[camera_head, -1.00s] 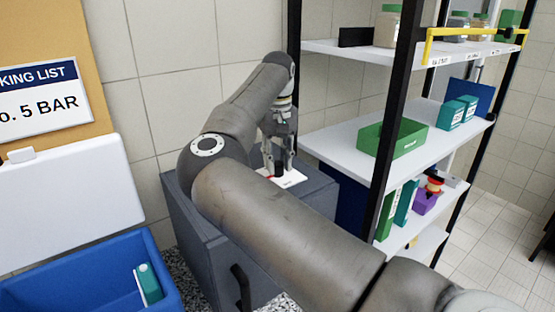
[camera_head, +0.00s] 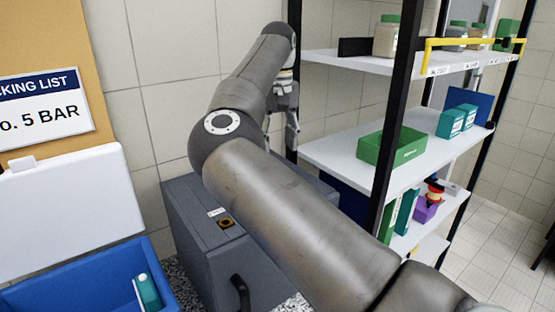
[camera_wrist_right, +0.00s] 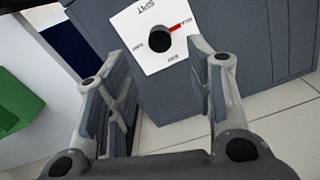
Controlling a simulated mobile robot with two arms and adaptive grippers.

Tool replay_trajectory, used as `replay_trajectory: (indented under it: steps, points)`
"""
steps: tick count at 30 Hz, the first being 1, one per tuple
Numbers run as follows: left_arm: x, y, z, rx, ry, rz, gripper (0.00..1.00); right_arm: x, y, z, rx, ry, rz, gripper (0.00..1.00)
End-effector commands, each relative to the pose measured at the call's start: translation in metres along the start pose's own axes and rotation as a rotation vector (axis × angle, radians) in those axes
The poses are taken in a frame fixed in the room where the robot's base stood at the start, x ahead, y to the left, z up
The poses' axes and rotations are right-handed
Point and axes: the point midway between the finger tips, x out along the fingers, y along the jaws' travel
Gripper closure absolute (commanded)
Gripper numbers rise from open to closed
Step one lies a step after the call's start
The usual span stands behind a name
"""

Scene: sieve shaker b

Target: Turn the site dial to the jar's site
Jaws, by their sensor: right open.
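In the right wrist view the pointer aims to the upper right, at one of several small labels too small to read. My arm hides the dial in the head view. My right gripper (camera_head: 281,135) is open and empty, raised above the cabinet; its spread fingers also show in the right wrist view (camera_wrist_right: 157,75), apart from the knob. A green-lidded jar (camera_head: 385,38) stands on the top shelf. My left gripper is out of view.
A shelf rack (camera_head: 345,157) with a green tray (camera_head: 391,147) and teal boxes (camera_head: 450,124) stands right of the cabinet. More jars stand behind a yellow rail (camera_head: 470,41). A blue bin (camera_head: 70,292) is at lower left. A packing list (camera_head: 45,115) reads "o. 5 BAR".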

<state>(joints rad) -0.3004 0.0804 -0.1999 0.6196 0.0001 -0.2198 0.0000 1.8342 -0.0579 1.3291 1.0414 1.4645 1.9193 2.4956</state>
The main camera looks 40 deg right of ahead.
Motion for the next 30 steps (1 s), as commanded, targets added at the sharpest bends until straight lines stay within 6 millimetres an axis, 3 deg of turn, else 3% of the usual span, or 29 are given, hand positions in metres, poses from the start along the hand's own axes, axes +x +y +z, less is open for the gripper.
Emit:
replay_trajectory:
  steps: [3, 9, 30]
  points:
    - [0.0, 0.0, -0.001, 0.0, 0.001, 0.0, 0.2, -0.021, 0.0, 0.0, -0.001, 0.002, 0.0, 0.51]
    - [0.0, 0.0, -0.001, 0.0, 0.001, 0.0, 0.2, -0.039, 0.0, 0.0, -0.001, 0.0, 0.0, 0.51]
    - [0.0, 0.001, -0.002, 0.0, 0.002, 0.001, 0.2, -0.041, 0.0, 0.0, -0.001, -0.001, 0.0, 0.51]
